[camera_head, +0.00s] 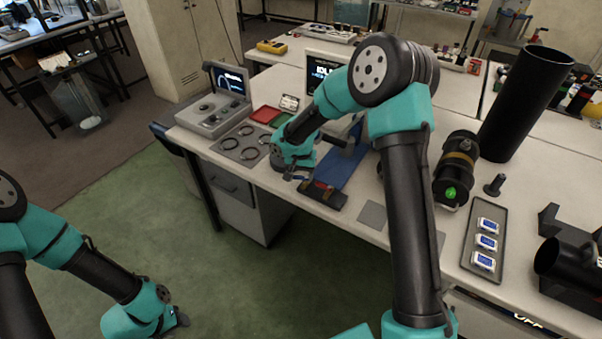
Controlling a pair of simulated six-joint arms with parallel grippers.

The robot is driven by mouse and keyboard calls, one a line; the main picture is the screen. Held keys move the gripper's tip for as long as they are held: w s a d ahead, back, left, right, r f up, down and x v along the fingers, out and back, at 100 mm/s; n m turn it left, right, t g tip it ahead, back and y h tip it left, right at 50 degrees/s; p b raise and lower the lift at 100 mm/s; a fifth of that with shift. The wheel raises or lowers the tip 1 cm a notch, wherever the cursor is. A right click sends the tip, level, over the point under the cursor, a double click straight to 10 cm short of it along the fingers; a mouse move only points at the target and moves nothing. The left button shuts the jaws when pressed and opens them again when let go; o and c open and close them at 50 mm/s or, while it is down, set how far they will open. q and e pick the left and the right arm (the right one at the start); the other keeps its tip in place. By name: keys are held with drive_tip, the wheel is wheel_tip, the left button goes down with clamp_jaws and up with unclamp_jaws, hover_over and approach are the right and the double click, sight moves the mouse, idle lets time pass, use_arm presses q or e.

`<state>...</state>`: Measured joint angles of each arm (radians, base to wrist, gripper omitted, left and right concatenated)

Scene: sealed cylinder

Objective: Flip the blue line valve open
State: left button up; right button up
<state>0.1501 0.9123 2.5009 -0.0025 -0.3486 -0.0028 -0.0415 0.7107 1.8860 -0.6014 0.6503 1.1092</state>
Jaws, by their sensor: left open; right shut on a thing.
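A blue flat base (342,172) lies on the bench in the middle, partly behind my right arm. A dark block with a red-brown top (323,195) sits at its near end. I cannot make out the blue line valve or its lever clearly; my arm covers part of that area. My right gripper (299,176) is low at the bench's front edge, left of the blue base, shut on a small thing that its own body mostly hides. My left gripper (182,319) is open and empty, over the green floor at the lower left, well away from the bench.
Left on the bench are a grey console (212,115), a tray with rings (241,146) and red and green trays (266,115). Right of my arm are a black cylinder with a green light (456,170), a tall black tube (524,100) and a tray of small displays (485,240).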

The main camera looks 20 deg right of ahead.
drive_tip(key=n, duration=0.3)
drive_tip(key=shift+s+a+n, duration=0.15)
drive_tip(key=shift+s+n, duration=0.15)
drive_tip(key=shift+n, duration=0.1)
drive_tip(key=n, duration=0.3)
drive_tip(key=shift+s+n, duration=0.3)
drive_tip(key=n, duration=0.3)
drive_tip(key=s+n, duration=0.1)
drive_tip(key=n, duration=0.2)
drive_tip(key=shift+d, duration=0.2)
drive_tip(key=o, duration=0.9)
wheel_tip(320, 180, up, 18)
drive_tip(key=shift+f, duration=0.25)
